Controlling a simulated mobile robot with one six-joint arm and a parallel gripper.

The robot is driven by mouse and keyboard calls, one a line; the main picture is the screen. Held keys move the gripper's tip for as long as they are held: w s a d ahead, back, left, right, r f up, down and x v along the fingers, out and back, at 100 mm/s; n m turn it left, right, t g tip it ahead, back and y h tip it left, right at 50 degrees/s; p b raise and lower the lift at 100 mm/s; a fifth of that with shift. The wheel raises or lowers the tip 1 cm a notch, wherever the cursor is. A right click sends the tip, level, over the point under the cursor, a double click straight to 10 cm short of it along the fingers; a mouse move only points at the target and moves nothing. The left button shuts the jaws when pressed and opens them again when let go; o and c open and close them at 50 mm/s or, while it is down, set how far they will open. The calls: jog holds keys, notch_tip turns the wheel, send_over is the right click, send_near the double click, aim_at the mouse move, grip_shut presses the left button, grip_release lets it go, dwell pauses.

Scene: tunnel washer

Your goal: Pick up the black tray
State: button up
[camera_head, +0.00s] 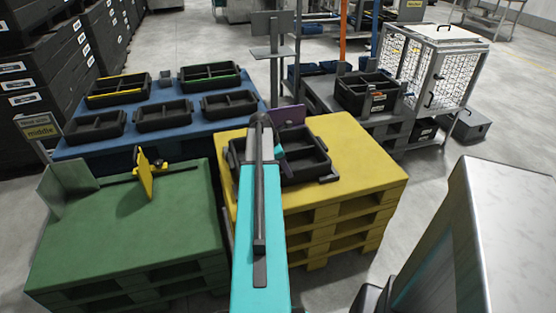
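A black tray (308,166) sits on the yellow pallet platform (362,160), just right of my teal arm, which covers part of its left side. Several more black trays rest on the blue platform at the back left, among them a front one (164,115), a left one (95,126) and a right one (229,104). Two at the back, one with a yellow strip (118,90) and one with a green strip (209,77), stand behind them. My arm reaches forward over the yellow platform. The fingers of my gripper cannot be made out at the arm's far end, near the tray.
A purple panel (288,115) stands behind the near tray. A green platform (130,232) at left holds a yellow upright piece (146,176). A black crate (367,93) sits on a grey platform by a wire cage (440,70).

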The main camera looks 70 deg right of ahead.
jog(key=shift+f, duration=0.2)
grip_shut()
jog(key=shift+r, duration=0.1)
dwell(0.5)
jog(key=shift+r, duration=0.15)
jog(key=r, duration=0.3)
jog(key=shift+s+r+b, duration=0.25)
jog(key=shift+r+b, duration=0.05)
jog(key=shift+r, duration=0.05)
jog(key=s+r, duration=0.1)
jog(key=s, duration=1.4)
jog(key=shift+s+r+b, duration=0.15)
jog(key=shift+s+b, duration=0.1)
jog(key=shift+b, duration=0.2)
jog(key=shift+w+a, duration=0.1)
